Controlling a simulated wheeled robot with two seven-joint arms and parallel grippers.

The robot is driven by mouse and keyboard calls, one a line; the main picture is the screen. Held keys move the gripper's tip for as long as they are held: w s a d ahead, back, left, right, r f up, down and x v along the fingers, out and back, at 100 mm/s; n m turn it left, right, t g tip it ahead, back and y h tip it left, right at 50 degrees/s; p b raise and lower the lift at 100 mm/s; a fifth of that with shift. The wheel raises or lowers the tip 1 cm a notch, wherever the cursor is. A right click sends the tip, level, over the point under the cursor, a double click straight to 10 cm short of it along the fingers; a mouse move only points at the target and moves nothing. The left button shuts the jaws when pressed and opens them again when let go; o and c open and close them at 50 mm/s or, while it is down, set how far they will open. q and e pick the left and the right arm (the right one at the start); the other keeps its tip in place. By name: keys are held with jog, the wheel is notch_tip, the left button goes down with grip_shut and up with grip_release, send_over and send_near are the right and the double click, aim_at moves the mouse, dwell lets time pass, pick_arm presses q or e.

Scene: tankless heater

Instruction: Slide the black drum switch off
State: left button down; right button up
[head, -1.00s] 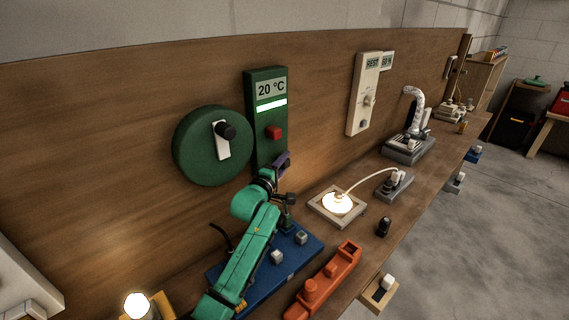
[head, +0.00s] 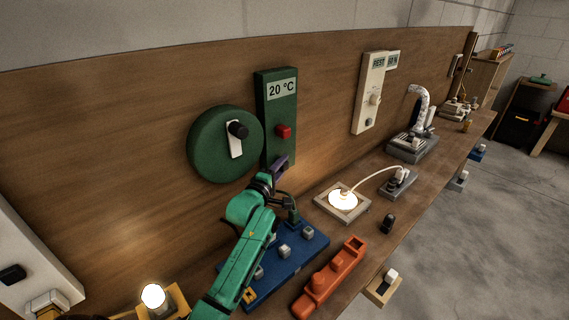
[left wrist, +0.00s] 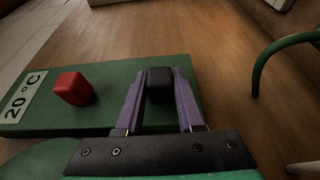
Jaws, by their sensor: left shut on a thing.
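A green wall panel (head: 277,112) carries a 20 °C display and a red button (head: 284,131). The panel also shows in the left wrist view (left wrist: 112,88). A black block-shaped switch (left wrist: 160,84) stands on the panel's lower part, with the red button farther toward the display. My left gripper (head: 280,164) is at the panel's lower end; its purple fingers (left wrist: 160,78) are on either side of the black switch and shut on it. In the head view the gripper hides the switch. My right gripper is not in view.
A round green drum (head: 219,158) with a white lever and black knob is left of the panel. A blue base (head: 293,262), an orange block piece (head: 330,279) and a lit lamp (head: 342,199) are on the bench below.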

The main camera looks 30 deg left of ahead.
pick_arm(q)
jog(key=c, duration=0.5)
grip_release()
jog(key=shift+f, duration=0.2)
jog(key=shift+r, duration=0.1)
jog(key=shift+s, duration=0.1)
jog(key=shift+s, duration=0.25)
jog(key=s+b, duration=0.1)
jog(key=s, duration=0.3)
jog(key=s+b, duration=0.1)
jog(key=s, duration=0.4)
jog(key=s+b, duration=0.1)
jog(key=s, duration=0.4)
jog(key=shift+d, duration=0.4)
